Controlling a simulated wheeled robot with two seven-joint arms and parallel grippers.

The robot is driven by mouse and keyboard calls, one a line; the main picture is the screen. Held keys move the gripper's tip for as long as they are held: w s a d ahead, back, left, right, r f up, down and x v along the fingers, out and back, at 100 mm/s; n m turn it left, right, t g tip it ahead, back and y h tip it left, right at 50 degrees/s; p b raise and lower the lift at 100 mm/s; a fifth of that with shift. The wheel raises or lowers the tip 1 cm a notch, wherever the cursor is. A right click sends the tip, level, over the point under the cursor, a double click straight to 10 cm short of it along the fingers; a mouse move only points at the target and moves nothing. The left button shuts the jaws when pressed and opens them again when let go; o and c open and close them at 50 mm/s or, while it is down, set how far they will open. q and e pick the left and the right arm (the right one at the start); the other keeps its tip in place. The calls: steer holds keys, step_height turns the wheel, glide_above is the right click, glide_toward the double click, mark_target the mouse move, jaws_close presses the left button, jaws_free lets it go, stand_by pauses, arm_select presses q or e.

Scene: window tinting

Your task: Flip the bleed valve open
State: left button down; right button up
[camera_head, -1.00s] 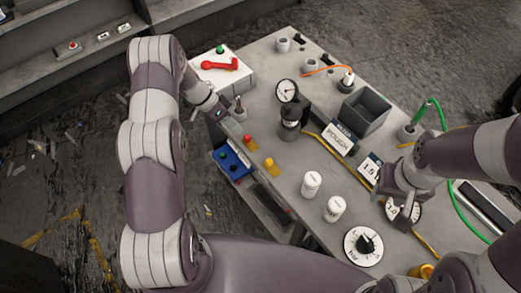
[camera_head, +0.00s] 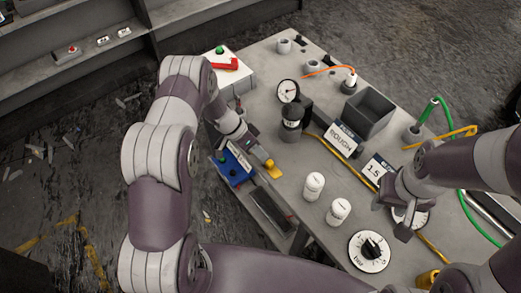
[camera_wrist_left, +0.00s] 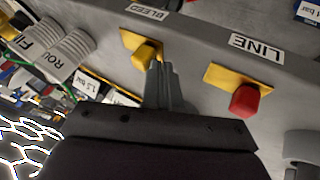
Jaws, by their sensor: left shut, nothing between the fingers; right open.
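The bleed valve is a yellow knob (camera_wrist_left: 146,54) on a yellow plate, beside the BLEED label in the left wrist view. It also shows as a yellow valve (camera_head: 271,168) at the table's near edge in the head view. My left gripper (camera_wrist_left: 160,70) is shut and empty, its fingertips right at the yellow knob; I cannot tell whether they touch. In the head view my left gripper (camera_head: 257,150) is just behind the yellow valve. The red LINE valve (camera_wrist_left: 244,100) shows in the wrist view and is hidden by my arm in the head view. My right gripper (camera_head: 391,218) is open over the table's right part.
Two white cylinders (camera_head: 326,198) and a black-knobbed dial (camera_head: 369,251) stand nearer the front. A black gauge fitting (camera_head: 291,122), a ROUGH sign (camera_head: 342,139) and a grey bin (camera_head: 366,112) lie beyond the valve. A blue box (camera_head: 232,168) is below the edge.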

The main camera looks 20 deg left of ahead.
mark_target(268, 162)
arm_select(q)
steer(key=shift+f, duration=0.15)
steer(key=shift+s+d+b, duration=0.15)
steer(key=shift+d+b, duration=0.15)
steer(key=shift+s+d+f+b, duration=0.1)
steer(key=shift+s+d+b, duration=0.45)
steer(key=shift+s+d, duration=0.45)
steer(key=shift+d, duration=0.2)
